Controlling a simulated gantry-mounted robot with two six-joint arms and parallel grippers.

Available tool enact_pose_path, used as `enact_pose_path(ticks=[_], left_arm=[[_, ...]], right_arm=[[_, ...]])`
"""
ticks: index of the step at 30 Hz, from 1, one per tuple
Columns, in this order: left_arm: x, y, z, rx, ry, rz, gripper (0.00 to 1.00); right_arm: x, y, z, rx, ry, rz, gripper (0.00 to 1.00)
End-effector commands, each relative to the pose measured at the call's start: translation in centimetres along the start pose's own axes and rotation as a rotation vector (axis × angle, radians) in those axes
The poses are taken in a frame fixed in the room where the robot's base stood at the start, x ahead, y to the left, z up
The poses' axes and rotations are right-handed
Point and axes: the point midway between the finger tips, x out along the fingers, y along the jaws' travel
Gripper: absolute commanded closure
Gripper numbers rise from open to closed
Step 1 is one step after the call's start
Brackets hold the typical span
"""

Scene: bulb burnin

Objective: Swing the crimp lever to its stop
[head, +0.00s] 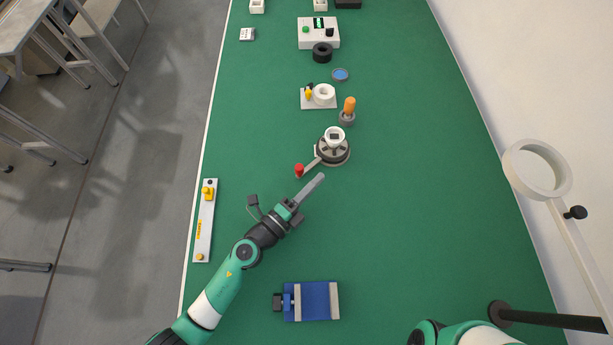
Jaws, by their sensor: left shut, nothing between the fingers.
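The crimp lever (311,165) is a short light arm with a red knob (299,170) at its end. It sticks out to the lower left from a round dark crimp base (333,152) with a white ring on top. My left gripper (321,177) is shut and empty, its fingers pointing up and to the right. The fingertips are just below and right of the red knob, near the lower edge of the base, and look apart from the lever, though contact is hard to judge. My right gripper is out of view; only part of my right arm shows at the bottom.
A blue vise (318,301) stands below the left arm. A white strip with yellow parts (205,222) lies at the left edge. An orange-topped holder (347,113) and a white fixture (319,97) stand beyond the crimp base.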

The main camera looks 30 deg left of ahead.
Motion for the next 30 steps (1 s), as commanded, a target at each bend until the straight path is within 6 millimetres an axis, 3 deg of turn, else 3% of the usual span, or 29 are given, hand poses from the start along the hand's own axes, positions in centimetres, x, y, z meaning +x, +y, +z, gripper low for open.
enact_pose_path(ticks=[1,6,12,26,30], left_arm=[[-1.9,0.1,0.1,-0.002,-0.002,0.006,1.00],[-6.4,0.2,0.0,-0.002,-0.002,0.005,1.00],[-9.4,0.1,-0.1,0.000,-0.001,0.003,1.00],[-9.9,0.0,-0.3,0.000,0.002,0.001,1.00],[-8.3,-2.3,0.1,0.013,0.005,-0.048,1.00]], right_arm=[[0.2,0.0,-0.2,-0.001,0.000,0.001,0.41],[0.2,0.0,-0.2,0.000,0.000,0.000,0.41],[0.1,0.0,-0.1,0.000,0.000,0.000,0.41],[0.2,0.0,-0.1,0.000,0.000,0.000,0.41],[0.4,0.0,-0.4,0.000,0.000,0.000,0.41]])
